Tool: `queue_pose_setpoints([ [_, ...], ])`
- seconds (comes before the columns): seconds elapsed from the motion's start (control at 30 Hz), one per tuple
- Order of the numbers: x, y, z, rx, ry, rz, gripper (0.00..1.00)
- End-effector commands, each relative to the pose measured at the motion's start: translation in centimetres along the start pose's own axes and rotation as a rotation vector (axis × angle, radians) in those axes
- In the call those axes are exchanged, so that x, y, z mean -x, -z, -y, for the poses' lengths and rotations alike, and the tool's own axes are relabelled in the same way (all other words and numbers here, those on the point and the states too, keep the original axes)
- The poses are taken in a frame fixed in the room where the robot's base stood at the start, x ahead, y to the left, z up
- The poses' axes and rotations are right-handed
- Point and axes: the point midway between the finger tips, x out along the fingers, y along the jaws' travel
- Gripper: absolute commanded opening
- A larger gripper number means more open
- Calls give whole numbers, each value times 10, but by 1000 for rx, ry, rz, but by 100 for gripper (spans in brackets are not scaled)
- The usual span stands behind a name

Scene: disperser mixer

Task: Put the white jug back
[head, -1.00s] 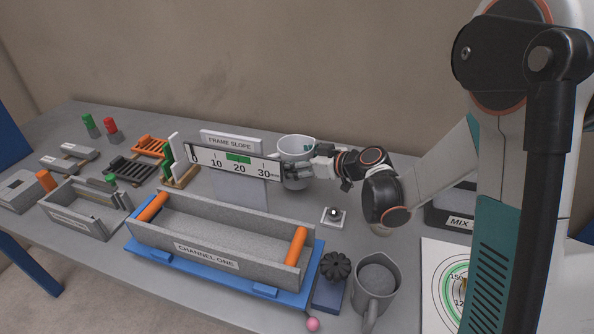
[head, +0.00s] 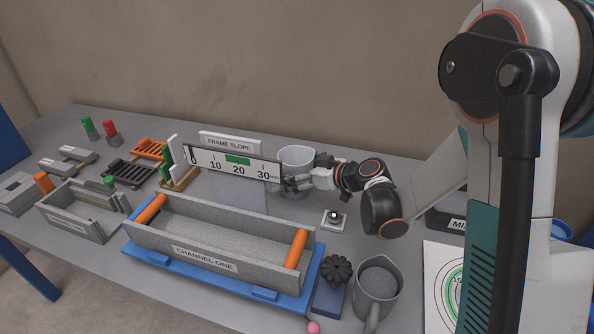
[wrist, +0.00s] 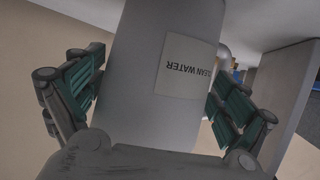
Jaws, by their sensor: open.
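The white jug (head: 297,156) stands upright on the grey table near the back wall, partly hidden behind the scale board and my gripper. In the wrist view it rises between my fingers, and its label (wrist: 187,66) reads "CLEAN WATER" upside down. My gripper (head: 297,183) comes from the right at the jug's side. In the wrist view my gripper (wrist: 160,95) is open, with one teal-padded finger on each side of the jug. Gaps show beside the jug there. The jug's base is mostly hidden.
The scale board (head: 237,162) stands close to the jug's front left, with the "FRAME SLOPE" sign (head: 229,143) behind. The channel trough (head: 205,258) lies in front. A small knob box (head: 334,220) and a grey jug (head: 377,285) are front right.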

Motion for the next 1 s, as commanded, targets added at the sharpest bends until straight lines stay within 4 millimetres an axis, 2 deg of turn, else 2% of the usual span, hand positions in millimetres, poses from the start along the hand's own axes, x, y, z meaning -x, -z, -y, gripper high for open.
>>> queue_pose_setpoints([
  [0.17, 8, 3, 0, -1, -2, 0, 94],
  [0.53, 65, 4, -1, -1, -2, 0, 94],
  [0.83, 77, 3, 1, -3, -1, 4, 94],
  [1.0, 87, 10, 9, -36, -9, 51, 94],
])
